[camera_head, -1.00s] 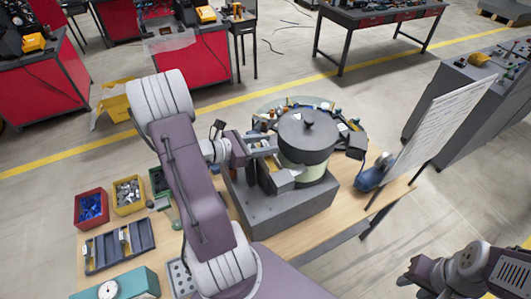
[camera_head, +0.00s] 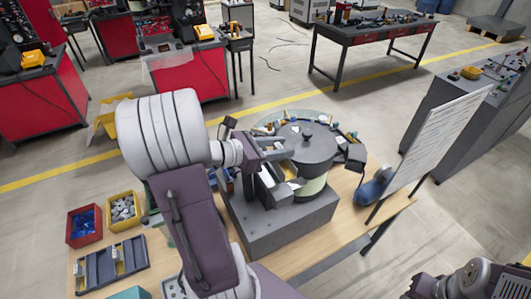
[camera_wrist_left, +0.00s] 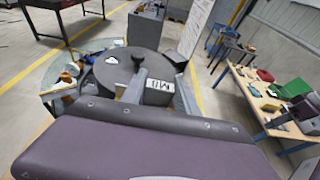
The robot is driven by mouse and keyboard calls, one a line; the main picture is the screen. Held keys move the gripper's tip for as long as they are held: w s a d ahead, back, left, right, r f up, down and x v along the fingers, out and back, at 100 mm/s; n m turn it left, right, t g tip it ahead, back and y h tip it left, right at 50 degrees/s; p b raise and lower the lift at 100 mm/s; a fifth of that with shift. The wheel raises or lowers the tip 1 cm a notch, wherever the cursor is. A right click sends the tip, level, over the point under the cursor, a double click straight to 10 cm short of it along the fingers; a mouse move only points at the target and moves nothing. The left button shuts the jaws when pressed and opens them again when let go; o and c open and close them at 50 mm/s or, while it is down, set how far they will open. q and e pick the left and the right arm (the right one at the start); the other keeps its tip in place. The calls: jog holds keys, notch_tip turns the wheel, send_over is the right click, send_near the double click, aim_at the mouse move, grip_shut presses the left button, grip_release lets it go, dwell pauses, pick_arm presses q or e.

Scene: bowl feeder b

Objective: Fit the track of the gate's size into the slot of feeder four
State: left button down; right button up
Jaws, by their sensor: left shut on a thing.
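My left gripper (camera_head: 277,154) is shut on a grey track (camera_head: 268,179), held low beside the feeder's round grey bowl (camera_head: 306,146). In the left wrist view, a label with dark lettering (camera_wrist_left: 160,85) shows between the fingers and the bowl (camera_wrist_left: 125,67); I cannot read it surely. The slot is hidden behind the gripper and track, so I cannot tell whether the track is seated. A grey tray (camera_head: 112,277) on the table holds other labelled pieces. My right gripper (camera_head: 418,285) is at the bottom right, away from the table; its fingers are unclear.
The feeder's grey base (camera_head: 280,232) stands on the wooden table (camera_head: 345,235). A red bin (camera_head: 84,226) and a yellow bin (camera_head: 123,210) stand at the left. A white board (camera_head: 440,135) and a blue rounded object (camera_head: 373,190) are right of the feeder.

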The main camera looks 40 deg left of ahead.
pick_arm(q)
jog(key=shift+d+r, duration=2)
jog(key=shift+d, duration=1.15)
jog(key=a+f+p, duration=0.1)
jog(key=a+p, duration=0.1)
jog(key=a, duration=0.1)
jog(key=w+a+f+p, duration=0.1)
jog(key=a+p, duration=0.2)
jog(key=a, duration=0.1)
jog(key=a+f+p, duration=0.2)
jog(key=a, duration=0.2)
jog(key=shift+w+a+p, duration=0.15)
jog(key=shift+w+p, duration=0.1)
jog(key=shift+p, duration=0.05)
jog(key=shift+s+a+f, duration=0.2)
jog(key=shift+s, duration=0.15)
jog(key=shift+d, duration=0.1)
jog(key=shift+f, duration=0.15)
